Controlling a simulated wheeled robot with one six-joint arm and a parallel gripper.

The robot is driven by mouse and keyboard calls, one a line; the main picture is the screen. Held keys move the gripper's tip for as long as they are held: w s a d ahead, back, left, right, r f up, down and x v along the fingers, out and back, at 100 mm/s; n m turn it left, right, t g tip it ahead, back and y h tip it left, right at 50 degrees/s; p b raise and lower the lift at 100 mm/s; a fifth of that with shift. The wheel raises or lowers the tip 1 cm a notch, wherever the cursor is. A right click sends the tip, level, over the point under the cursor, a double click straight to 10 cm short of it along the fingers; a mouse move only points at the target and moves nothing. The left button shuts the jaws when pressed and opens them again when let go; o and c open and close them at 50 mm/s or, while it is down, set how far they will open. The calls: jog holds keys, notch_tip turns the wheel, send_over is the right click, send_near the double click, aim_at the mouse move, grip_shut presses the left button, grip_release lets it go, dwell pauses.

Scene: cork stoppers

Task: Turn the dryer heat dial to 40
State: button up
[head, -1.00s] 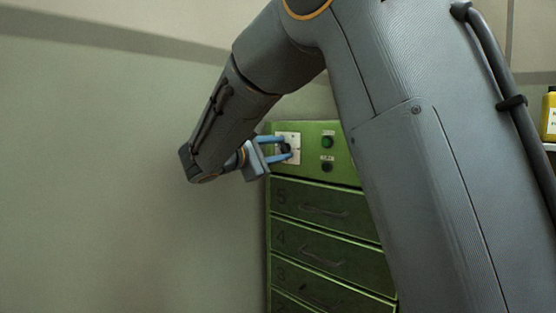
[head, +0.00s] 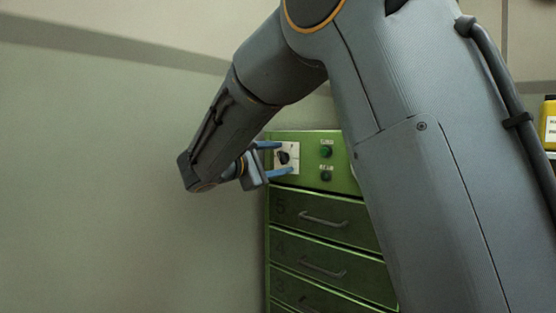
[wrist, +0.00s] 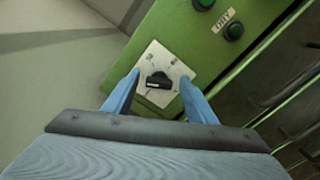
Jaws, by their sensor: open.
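The dark heat dial (head: 283,157) sits on a white plate (head: 294,148) at the upper left of the green dryer's front (head: 342,178). In the wrist view, the dial (wrist: 158,82) has a pale mark on its dark face, and small marks ring it on the plate. The numbers are too small to read. My gripper (head: 286,157) is open, with one blue finger above the dial and one below it in the head view. In the wrist view, my fingers (wrist: 160,76) stand on either side of the dial, with visible gaps to it.
Numbered drawers (head: 320,222) with bar handles are below. A plain wall (head: 110,170) is at the left. A yellow container (head: 550,125) stands at the far right.

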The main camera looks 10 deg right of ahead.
jog(key=shift+a, duration=0.1)
jog(key=b+v, duration=0.1)
jog(key=v, duration=0.6)
jog(key=shift+s+a, duration=0.2)
jog(key=shift+s, duration=0.05)
